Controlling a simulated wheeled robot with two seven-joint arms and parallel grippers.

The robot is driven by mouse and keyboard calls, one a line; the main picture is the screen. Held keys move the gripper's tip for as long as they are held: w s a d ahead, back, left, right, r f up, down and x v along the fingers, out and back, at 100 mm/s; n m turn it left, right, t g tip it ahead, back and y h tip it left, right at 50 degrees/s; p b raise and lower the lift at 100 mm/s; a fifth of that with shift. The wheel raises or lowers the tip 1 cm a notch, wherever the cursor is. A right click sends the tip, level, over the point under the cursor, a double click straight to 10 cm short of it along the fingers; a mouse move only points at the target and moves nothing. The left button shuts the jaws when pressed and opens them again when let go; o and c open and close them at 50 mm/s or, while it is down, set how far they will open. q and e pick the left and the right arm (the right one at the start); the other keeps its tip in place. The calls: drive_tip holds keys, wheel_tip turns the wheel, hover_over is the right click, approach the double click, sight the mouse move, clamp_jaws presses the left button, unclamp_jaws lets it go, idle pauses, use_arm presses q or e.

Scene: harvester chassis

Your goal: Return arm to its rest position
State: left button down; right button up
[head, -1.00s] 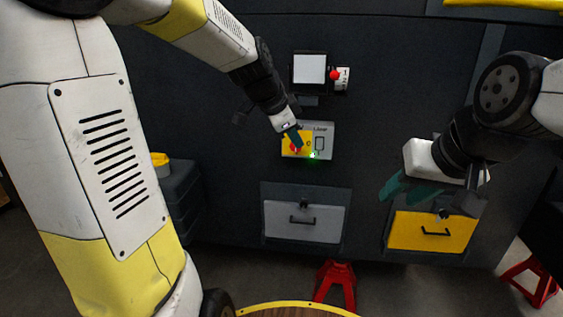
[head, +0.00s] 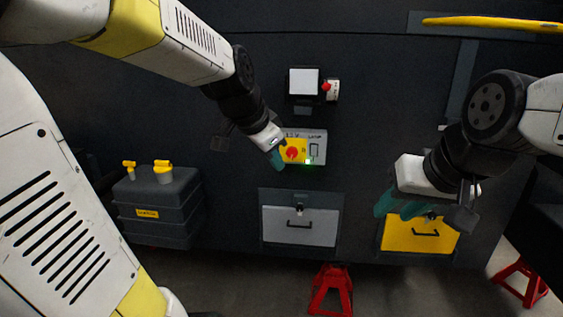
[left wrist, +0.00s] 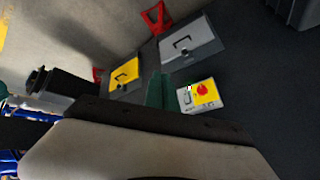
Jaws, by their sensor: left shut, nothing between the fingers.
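My left gripper (head: 278,157) is shut and empty, with teal fingers, in front of the dark chassis wall. It is just left of a switch panel (head: 318,149) with a yellow plate, a red knob (head: 292,153) and a lit green lamp (head: 309,161). A gap between fingers and panel is hard to judge. In the left wrist view the teal fingers (left wrist: 158,91) show beside the panel (left wrist: 186,100) and its red knob (left wrist: 202,90). My right gripper (head: 401,207) has teal fingers, seen in front of the yellow drawer's left edge; its opening is unclear.
A grey drawer (head: 300,234) and a yellow drawer (head: 412,246) sit low on the wall. Above the panel is a white-faced box (head: 304,82) with a red knob (head: 326,87). A dark tank (head: 158,207) with yellow caps stands left. Red stands (head: 331,293) are on the floor.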

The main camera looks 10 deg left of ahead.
use_arm(q)
drive_tip(key=s+a+n, duration=0.2)
drive_tip(key=s+n, duration=0.2)
drive_tip(key=s, duration=0.3)
drive_tip(key=s+a+f+n, duration=0.1)
drive_tip(key=s+a+n, duration=0.2)
drive_tip(key=s+n, duration=0.2)
drive_tip(key=s, duration=0.2)
drive_tip(key=shift+s+y, duration=0.3)
drive_tip(key=shift+s, duration=0.05)
idle(0.5)
